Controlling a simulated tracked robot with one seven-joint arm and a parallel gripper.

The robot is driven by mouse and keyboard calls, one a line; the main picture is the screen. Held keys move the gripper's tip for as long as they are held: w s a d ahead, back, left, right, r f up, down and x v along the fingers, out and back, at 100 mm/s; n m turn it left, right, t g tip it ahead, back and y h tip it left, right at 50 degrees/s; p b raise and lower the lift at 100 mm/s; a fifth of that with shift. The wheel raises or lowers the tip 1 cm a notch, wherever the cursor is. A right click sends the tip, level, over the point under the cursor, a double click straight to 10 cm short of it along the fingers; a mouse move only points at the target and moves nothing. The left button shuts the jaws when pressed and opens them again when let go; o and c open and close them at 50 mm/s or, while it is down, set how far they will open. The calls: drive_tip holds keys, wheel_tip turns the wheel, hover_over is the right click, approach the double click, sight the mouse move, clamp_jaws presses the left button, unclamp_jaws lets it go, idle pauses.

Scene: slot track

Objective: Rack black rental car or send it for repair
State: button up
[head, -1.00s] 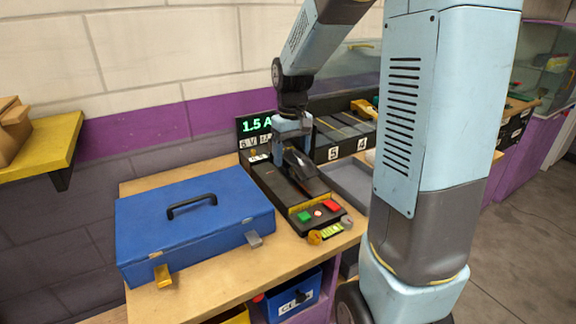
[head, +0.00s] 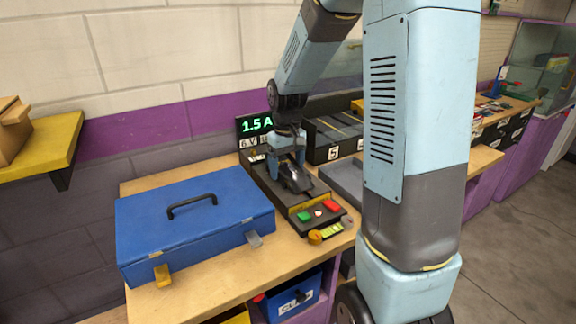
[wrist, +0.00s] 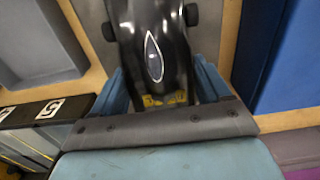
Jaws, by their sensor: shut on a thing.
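The black car (head: 294,182) sits at the black test unit (head: 275,196), over its top. Whether it rests in the unit's track or is just above it I cannot tell. My gripper (head: 286,163) is shut on the car's rear from above. In the wrist view the glossy black car (wrist: 150,25) with a pale oval window lies between my two blue fingers, its far end cut off by the frame.
A closed blue case (head: 190,215) with a handle fills the bench's left side. A rack of numbered slots (head: 333,135) stands behind right, partly hidden by my arm. A grey tray (head: 345,178) is beside the unit. A blue bin (head: 295,298) sits below.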

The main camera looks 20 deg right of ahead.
drive_tip(key=o, duration=1.2)
drive_tip(key=shift+f, duration=0.1)
drive_tip(key=shift+o, duration=0.2)
